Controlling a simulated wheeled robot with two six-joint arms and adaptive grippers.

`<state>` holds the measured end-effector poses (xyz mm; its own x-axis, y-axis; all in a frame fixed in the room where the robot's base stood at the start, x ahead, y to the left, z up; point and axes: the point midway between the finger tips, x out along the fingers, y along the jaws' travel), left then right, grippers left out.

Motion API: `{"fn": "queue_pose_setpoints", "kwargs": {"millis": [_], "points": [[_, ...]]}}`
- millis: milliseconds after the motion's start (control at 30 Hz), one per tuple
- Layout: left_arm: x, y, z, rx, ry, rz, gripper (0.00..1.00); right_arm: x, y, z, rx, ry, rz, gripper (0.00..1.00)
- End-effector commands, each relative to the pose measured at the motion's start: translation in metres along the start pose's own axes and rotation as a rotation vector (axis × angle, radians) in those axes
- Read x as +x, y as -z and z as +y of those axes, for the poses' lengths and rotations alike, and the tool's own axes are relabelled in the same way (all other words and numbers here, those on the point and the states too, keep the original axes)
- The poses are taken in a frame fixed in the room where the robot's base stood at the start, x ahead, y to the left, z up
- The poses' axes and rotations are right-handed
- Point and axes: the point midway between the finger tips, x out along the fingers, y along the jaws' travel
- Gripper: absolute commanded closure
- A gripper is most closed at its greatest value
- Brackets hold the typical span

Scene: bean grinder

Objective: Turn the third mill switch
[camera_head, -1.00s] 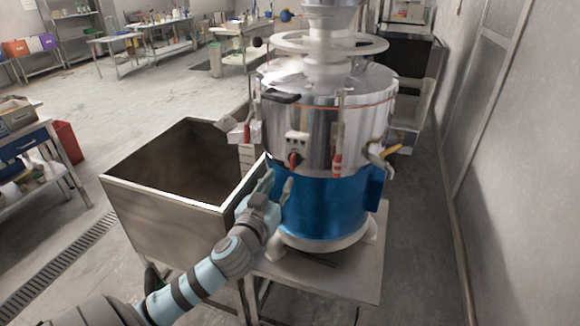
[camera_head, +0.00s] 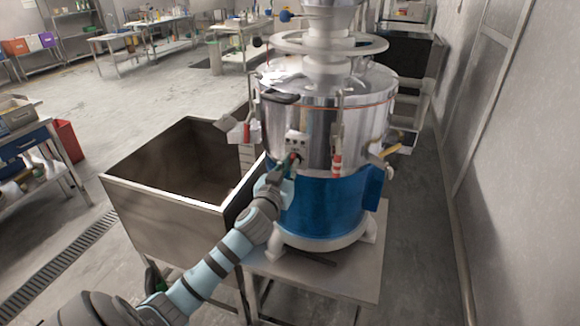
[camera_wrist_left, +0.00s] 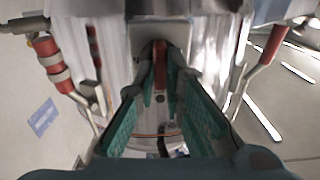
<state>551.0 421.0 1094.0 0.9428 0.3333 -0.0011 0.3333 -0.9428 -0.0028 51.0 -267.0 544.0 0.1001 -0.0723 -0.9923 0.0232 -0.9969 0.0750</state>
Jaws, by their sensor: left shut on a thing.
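The mill (camera_head: 318,205) is a shiny steel drum with a blue lower band, standing upright on a metal stand. Its red switch (camera_head: 293,157) sits on a small panel on the front of the steel part. In the left wrist view the red switch (camera_wrist_left: 160,62) stands on a grey plate between the green finger pads. My left gripper (camera_head: 287,168) is at the panel, shut on the red switch. The fingers partly hide the switch in the head view. My right gripper is not in view.
A red-and-white clamp handle (camera_head: 336,160) hangs just right of the switch; another (camera_head: 246,131) is at the mill's left. An open steel tub (camera_head: 165,222) stands left of the mill, close to my left arm. A grey wall (camera_head: 510,190) is at the right.

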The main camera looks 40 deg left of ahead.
Motion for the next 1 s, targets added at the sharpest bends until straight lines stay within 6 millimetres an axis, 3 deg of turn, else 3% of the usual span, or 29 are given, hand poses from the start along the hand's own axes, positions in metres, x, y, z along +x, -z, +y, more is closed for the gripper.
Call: {"fn": "queue_pose_setpoints", "kwargs": {"millis": [467,1000], "points": [[0.000,0.001,-0.001,0.117,-0.004,0.000,1.00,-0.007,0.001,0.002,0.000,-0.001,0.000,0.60],[0.000,0.001,0.001,0.593,-0.004,0.001,1.00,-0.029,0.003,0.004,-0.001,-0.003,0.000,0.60]]}}
